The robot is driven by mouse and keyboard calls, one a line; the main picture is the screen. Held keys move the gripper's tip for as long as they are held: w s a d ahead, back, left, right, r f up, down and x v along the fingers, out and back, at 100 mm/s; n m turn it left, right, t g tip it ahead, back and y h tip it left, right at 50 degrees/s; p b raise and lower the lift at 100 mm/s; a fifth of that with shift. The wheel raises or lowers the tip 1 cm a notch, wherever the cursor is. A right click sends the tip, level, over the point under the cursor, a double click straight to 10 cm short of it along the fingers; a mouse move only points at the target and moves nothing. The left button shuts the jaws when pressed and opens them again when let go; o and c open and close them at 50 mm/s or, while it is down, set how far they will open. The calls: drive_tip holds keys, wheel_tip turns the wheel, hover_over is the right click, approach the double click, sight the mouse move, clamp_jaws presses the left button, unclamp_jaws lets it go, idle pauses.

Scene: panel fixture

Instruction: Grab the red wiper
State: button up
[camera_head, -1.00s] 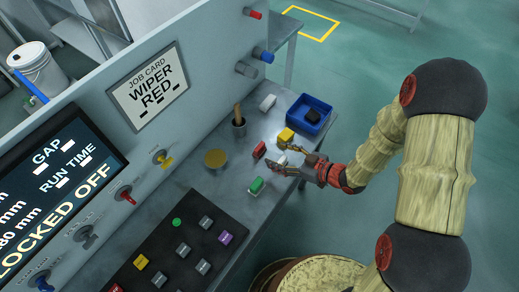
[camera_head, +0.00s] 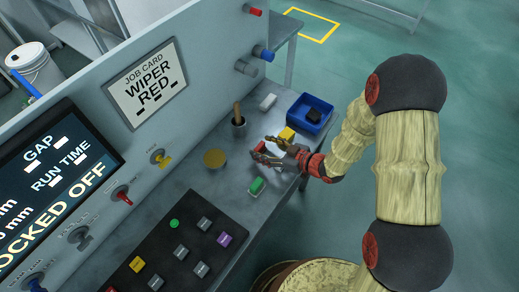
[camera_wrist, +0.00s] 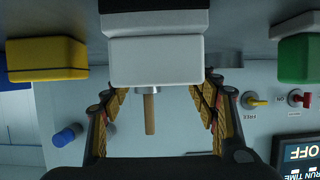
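A white block (camera_wrist: 155,58) fills the picture in front of the fingers there. I make out no red wiper in that view, and I cannot tell whether the fingers touch anything.
A green block (camera_head: 257,186) lies to the left of my gripper and a yellow block (camera_head: 287,134) to its right. The panel rises behind.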

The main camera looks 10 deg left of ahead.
drive_tip(key=c, duration=1)
